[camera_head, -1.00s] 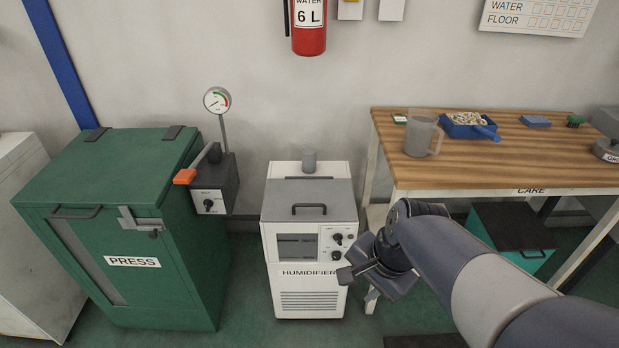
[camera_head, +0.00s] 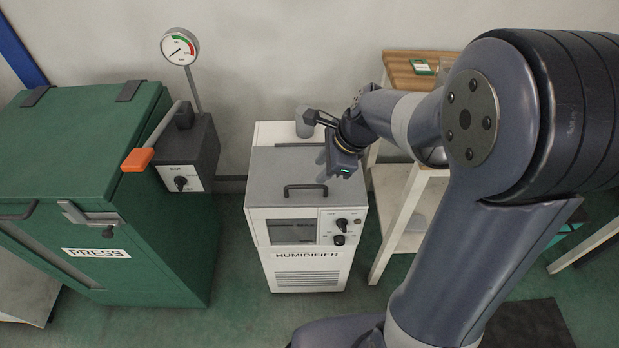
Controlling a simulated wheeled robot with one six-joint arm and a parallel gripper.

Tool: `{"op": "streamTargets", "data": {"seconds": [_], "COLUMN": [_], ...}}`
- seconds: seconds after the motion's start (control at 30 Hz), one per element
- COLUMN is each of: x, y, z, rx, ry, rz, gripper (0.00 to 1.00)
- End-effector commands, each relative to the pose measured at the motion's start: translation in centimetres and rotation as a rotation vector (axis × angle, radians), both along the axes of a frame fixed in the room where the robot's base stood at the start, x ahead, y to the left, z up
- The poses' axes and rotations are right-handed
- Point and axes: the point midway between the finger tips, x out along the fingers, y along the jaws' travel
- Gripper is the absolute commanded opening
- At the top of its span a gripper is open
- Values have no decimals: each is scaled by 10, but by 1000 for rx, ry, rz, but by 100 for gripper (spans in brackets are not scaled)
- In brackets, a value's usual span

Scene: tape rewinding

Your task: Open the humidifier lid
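The white humidifier (camera_head: 306,270) stands on the floor in the middle of the view. Its grey lid (camera_head: 270,168) lies flat and closed on top, with a dark bar handle (camera_head: 305,188) near the front edge. My gripper (camera_head: 315,146) is above the right part of the lid, behind and slightly right of the handle in the picture. Its two fingers are spread apart with nothing visible between them, and it appears apart from the handle. My gripper hides the lid's back right corner.
A grey cylinder (camera_head: 304,122) rises behind the lid. The green press (camera_head: 95,180) with its orange-tipped lever (camera_head: 138,159) and a gauge (camera_head: 180,47) stands at left. A wooden-topped table (camera_head: 405,72) is behind my arm at right.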

Motion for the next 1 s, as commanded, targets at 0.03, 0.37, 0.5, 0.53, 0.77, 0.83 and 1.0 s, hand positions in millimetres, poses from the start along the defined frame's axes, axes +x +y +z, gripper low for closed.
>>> {"op": "streamTargets", "data": {"seconds": [0.03, 0.37, 0.5, 0.53, 0.77, 0.83, 1.0], "x": [1, 12, 14, 15, 15, 15, 15], "y": [4, 25, 29, 29, 30, 30, 30], "z": [-13, -63, -71, -72, -73, -72, -72], "rx": [0, -1, -1, -1, -2, -2, -2], "ry": [6, 3, 1, 1, 0, 0, 0], "rz": [2, 3, 2, 2, 3, 3, 3], "gripper": [32, 32, 32, 32, 32, 32, 18]}}
